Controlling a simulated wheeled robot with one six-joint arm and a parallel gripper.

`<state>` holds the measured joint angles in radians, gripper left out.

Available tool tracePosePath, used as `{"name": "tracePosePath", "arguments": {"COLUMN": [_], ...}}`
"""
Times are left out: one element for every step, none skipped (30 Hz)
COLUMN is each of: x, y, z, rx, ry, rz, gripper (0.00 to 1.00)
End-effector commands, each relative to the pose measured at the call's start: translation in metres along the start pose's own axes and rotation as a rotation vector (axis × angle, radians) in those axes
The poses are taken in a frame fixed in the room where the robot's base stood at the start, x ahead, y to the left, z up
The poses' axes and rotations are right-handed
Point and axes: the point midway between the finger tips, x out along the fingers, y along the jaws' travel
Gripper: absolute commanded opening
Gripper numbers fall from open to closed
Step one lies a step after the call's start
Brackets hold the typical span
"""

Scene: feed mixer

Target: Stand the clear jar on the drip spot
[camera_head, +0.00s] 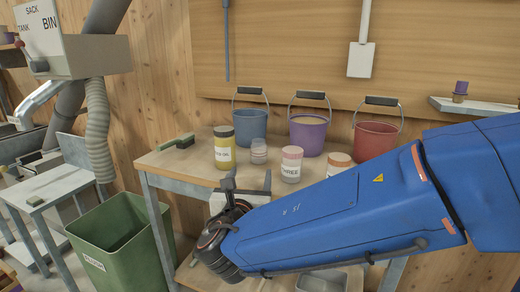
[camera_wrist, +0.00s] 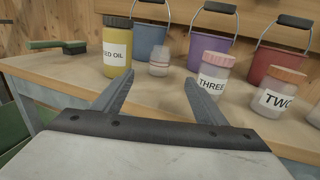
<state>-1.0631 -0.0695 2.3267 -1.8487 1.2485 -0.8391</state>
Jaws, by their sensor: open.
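A small clear jar (camera_head: 259,152) stands upright on the wooden table, between a yellow oil jar and a jar labelled THREE. In the wrist view the clear jar (camera_wrist: 159,62) stands straight ahead, beyond and between my fingertips, with nothing touching it. My gripper (camera_head: 248,181) is open and empty at the table's front edge. Its two fingers (camera_wrist: 159,78) point toward the clear jar. I cannot make out a marked drip spot in either view.
The yellow oil jar (camera_wrist: 117,48) stands left of the clear jar; the THREE jar (camera_wrist: 211,74) and the TWO jar (camera_wrist: 279,92) stand right. Blue (camera_head: 250,125), purple (camera_head: 308,134) and red (camera_head: 375,140) buckets stand behind. A brush (camera_wrist: 58,46) lies at left. A green bin (camera_head: 115,240) stands below.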

Motion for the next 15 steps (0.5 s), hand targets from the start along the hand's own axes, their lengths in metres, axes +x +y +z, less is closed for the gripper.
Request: {"name": "tracePosePath", "arguments": {"x": [0.004, 0.006, 0.011, 0.015, 0.019, 0.025, 0.029, 0.034, 0.039, 0.044, 0.048, 0.054, 0.058, 0.063, 0.069], "y": [0.0, 0.0, -0.001, -0.001, -0.001, -0.001, -0.002, -0.002, -0.001, -0.001, -0.001, -0.001, -0.002, -0.002, -0.001], "z": [0.0, 0.0, 0.0, -0.001, -0.001, 0.0, 0.0, 0.0, 0.0, 0.0, 0.0, -0.001, -0.001, -0.001, 0.0], "rx": [-0.001, -0.001, -0.001, -0.001, -0.001, -0.001, -0.001, -0.001, 0.0, 0.0, -0.001, 0.0, 0.0, 0.0, 0.0], "ry": [0.0, -0.001, 0.0, 0.0, 0.001, 0.0, 0.0, 0.0, 0.001, 0.001, 0.0, 0.001, 0.001, 0.001, 0.0], "rz": [-0.001, -0.002, -0.003, -0.004, -0.004, -0.003, -0.004, -0.005, -0.004, -0.004, -0.004, -0.004, -0.004, -0.004, -0.004], "gripper": [0.66, 0.66, 0.66, 0.66, 0.66, 0.66, 0.66, 0.66, 0.66, 0.66, 0.66, 0.66, 0.66, 0.66, 0.66]}}
